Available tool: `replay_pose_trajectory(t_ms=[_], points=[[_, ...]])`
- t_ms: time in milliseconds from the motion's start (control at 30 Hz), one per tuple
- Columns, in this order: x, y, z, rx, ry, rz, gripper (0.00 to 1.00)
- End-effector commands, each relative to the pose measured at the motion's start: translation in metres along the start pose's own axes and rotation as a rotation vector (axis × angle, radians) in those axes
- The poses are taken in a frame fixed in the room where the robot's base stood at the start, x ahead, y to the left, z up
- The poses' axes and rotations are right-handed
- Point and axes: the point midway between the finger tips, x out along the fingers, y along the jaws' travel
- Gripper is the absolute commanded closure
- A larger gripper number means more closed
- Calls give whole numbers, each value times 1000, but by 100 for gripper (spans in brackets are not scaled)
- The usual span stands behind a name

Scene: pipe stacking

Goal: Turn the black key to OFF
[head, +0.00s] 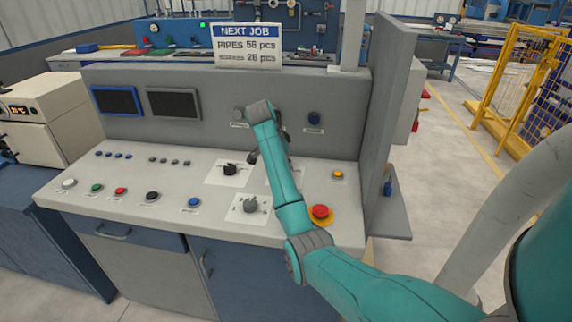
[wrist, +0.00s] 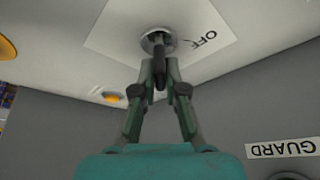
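The black key (wrist: 159,72) stands in a round metal lock (wrist: 157,42) on a white plate (wrist: 120,38) in the wrist view. The plate carries the word OFF to the right of the lock. My gripper (wrist: 159,68) has one finger on each side of the key, with the fingertips close in against it just in front of the lock. It looks shut on the key. In the head view my arm covers the key and most of my gripper.
The grey console (head: 95,185) holds two dark knobs, a red emergency button (head: 320,211) and a yellow button (head: 338,174) near the arm. A grey side wall (head: 385,120) bounds the right. A GUARD label (wrist: 283,148) shows at lower right.

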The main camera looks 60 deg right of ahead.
Motion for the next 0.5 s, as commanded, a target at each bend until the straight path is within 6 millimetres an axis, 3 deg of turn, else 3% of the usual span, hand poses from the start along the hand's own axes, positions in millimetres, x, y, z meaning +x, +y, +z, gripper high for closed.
replay_pose_trajectory(t_ms=[500], points=[[1, 1, 0, -128, 0, -53, 100]])
